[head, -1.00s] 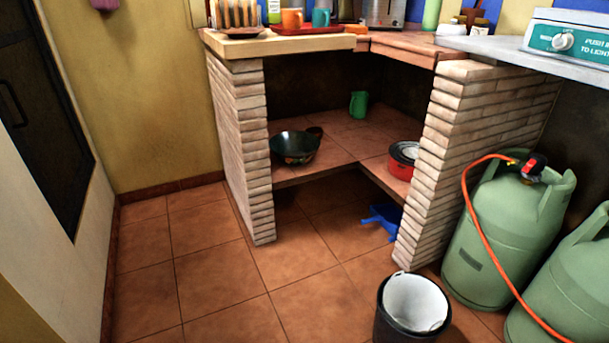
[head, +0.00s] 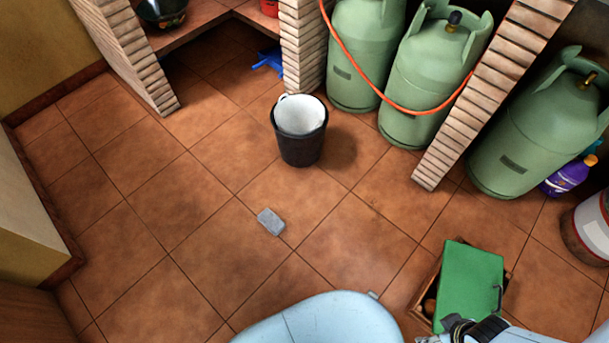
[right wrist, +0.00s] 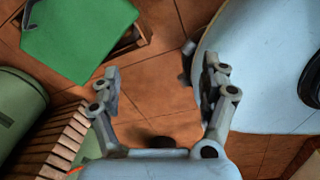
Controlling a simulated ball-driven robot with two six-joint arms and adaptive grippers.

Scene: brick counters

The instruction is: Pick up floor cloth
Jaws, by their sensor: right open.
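A small grey folded piece (head: 271,221), which looks like the floor cloth, lies flat on the tiled floor near the middle of the head view. Its material is too small to tell for sure. It does not show in the right wrist view. My right gripper (right wrist: 162,82) is open, with nothing between its fingers, above bare floor tiles. The green-lidded box and my own pale blue body show close to it. In the head view only part of my right arm shows at the bottom right edge. My left gripper is not in view.
A black bucket (head: 299,145) with a white inside stands behind the grey piece. Green gas cylinders (head: 433,80) and a brick pillar (head: 480,100) stand at the back right. A wooden box with a green lid (head: 468,285) is at lower right. Floor left of the grey piece is clear.

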